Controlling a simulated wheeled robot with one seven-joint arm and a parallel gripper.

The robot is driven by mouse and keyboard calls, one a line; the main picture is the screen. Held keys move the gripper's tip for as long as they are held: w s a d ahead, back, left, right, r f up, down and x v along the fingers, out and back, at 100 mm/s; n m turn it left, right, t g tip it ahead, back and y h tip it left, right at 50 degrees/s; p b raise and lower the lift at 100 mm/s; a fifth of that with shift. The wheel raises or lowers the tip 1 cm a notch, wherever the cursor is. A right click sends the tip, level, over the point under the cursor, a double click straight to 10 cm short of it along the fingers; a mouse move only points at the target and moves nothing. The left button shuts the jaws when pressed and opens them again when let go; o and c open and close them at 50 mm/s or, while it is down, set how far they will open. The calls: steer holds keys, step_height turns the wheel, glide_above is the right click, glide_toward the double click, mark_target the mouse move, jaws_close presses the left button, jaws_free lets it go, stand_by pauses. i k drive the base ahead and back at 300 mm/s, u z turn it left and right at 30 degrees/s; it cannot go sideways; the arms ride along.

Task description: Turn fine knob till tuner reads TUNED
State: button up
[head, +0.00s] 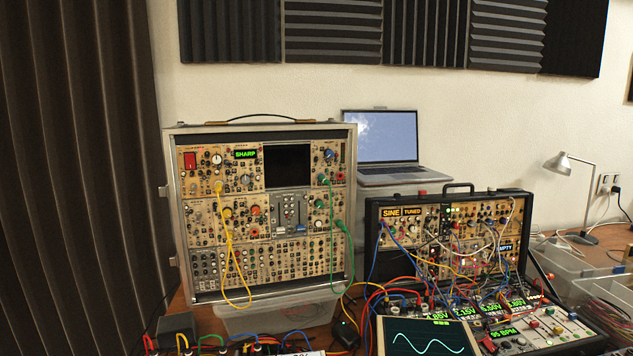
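A tall synth case (262,215) stands at the left with its panel facing me. A pale knob (216,159) and a red block (190,160) sit left of that display. Which knob is the fine knob is too small to tell. A second, black case (374,225) at the right has displays reading SINE (391,212) and TUNED (412,211). My gripper is not in view.
A yellow cable (238,270) and a green cable (350,260) hang across the left case. Many cables crowd the right case. A laptop (388,135) stands behind. A screen with a wave (425,337) and a dark box (178,327) are in front. A lamp (560,163) stands far right.

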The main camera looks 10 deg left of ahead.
mark_target(245, 179)
steer(key=z, duration=0.8)
steer(key=k, duration=1.25)
steer(key=u, duration=1.4)
steer(key=i, duration=1)
